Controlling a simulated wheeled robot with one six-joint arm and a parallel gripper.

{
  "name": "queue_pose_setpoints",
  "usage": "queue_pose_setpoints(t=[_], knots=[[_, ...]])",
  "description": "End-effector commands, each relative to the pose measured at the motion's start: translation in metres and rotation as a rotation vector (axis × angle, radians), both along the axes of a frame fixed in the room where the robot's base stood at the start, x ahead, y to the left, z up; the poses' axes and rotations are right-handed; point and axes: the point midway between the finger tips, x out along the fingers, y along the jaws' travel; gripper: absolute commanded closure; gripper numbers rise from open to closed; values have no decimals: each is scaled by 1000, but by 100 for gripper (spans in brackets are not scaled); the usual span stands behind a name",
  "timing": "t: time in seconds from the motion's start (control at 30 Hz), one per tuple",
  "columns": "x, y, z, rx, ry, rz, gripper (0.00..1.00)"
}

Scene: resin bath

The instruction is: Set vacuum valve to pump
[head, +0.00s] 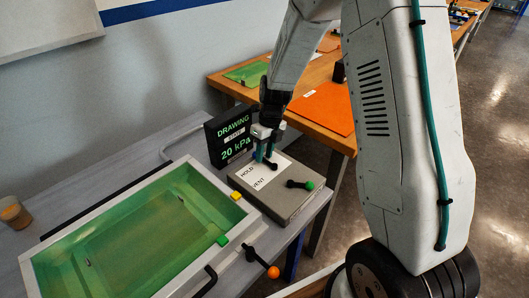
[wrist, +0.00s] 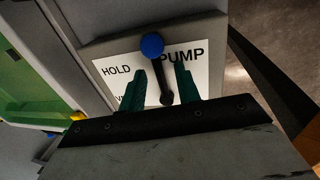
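The vacuum valve is a dark lever (wrist: 161,75) with a blue knob (wrist: 152,45), on a white label plate (wrist: 115,80) reading HOLD and PUMP; a third word is mostly covered in the wrist view and reads VENT in the head view. The knob lies at the left end of the word PUMP, partly over its first letter. My gripper (head: 265,154) is over the grey valve box (head: 291,208). Its teal fingers (wrist: 160,72) stand apart, one on each side of the lever, with gaps showing.
A display (head: 231,136) reads DRAWING and 20 kPa. A second lever with a green knob (head: 309,186) is on the box's right. A green basin (head: 135,240) lies left, with an orange knob (head: 273,272) near it. An orange sheet (head: 325,107) lies on the wooden table behind.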

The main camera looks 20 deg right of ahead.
Motion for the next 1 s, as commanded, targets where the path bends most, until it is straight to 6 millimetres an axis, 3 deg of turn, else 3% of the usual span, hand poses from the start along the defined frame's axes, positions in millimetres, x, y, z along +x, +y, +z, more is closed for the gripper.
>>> queue_pose_setpoints(t=[0.17, 0.6, 1.0], knots=[[1, -1, 7, 0, -1, 0, 67], [5, -13, 71, 0, -1, -1, 67], [5, -15, 77, 0, 0, -1, 67]])
